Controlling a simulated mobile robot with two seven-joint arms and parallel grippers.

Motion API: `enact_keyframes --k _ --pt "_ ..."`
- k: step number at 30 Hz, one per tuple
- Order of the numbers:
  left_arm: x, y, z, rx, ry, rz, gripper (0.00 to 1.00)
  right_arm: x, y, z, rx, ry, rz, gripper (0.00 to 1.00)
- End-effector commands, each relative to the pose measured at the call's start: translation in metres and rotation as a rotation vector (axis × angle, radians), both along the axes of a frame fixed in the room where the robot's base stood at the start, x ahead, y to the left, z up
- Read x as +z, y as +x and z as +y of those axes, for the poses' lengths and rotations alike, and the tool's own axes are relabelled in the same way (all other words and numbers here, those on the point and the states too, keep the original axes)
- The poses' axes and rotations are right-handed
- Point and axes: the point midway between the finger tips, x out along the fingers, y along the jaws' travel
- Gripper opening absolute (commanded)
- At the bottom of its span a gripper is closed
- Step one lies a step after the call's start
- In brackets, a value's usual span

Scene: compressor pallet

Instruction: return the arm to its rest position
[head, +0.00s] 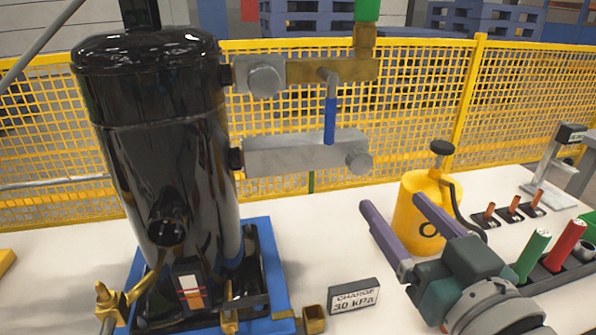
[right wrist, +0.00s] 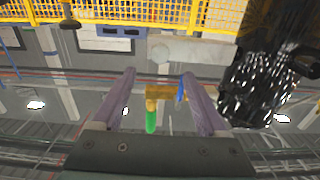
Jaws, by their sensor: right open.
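My right gripper (head: 394,203) is open, its two purple fingers apart with nothing between them. It is over the right part of the white table, in front of the yellow bottle. In the right wrist view the open fingers (right wrist: 158,75) frame a distant brass fitting (right wrist: 160,91) with a green part (right wrist: 151,118), not touching it. The black compressor (head: 160,150) stands upright at the left on a blue base (head: 262,243), well apart from the gripper. My left gripper is in neither view.
The yellow bottle (head: 418,212) stands close behind the right gripper. A "CHARGE 30 kPa" sign (head: 354,296) is left of it. A holder with green (head: 533,252) and red (head: 566,245) cylinders lies to its right. A yellow mesh fence (head: 410,120) runs behind the table.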

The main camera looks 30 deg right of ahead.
Motion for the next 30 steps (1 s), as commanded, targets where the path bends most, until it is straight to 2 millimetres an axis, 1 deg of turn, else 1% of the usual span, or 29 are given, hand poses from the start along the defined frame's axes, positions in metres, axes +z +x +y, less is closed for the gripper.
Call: enact_keyframes --k 10,13,17,20,23,25,29,30 --pt "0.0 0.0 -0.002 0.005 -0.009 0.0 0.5 0.0 0.0 0.0 0.0 0.0 0.0 0.76" --pt "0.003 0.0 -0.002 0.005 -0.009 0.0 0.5 0.002 0.001 0.001 0.005 0.001 0.013 0.76" --pt "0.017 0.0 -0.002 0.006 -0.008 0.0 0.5 0.008 0.004 0.007 0.042 0.013 0.118 0.76" --pt "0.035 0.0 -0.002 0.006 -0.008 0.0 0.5 0.013 0.002 0.019 0.095 0.027 0.28 0.76" --pt "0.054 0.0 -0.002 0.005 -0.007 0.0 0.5 0.018 -0.012 0.034 0.156 0.038 0.481 0.76" --pt "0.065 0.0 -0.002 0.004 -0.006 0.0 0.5 0.021 -0.029 0.045 0.196 0.041 0.622 0.76" --pt "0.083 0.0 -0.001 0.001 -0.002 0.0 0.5 0.029 -0.068 0.061 0.258 0.035 0.865 0.76" --pt "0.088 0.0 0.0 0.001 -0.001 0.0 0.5 0.033 -0.081 0.065 0.273 0.032 0.934 0.76"
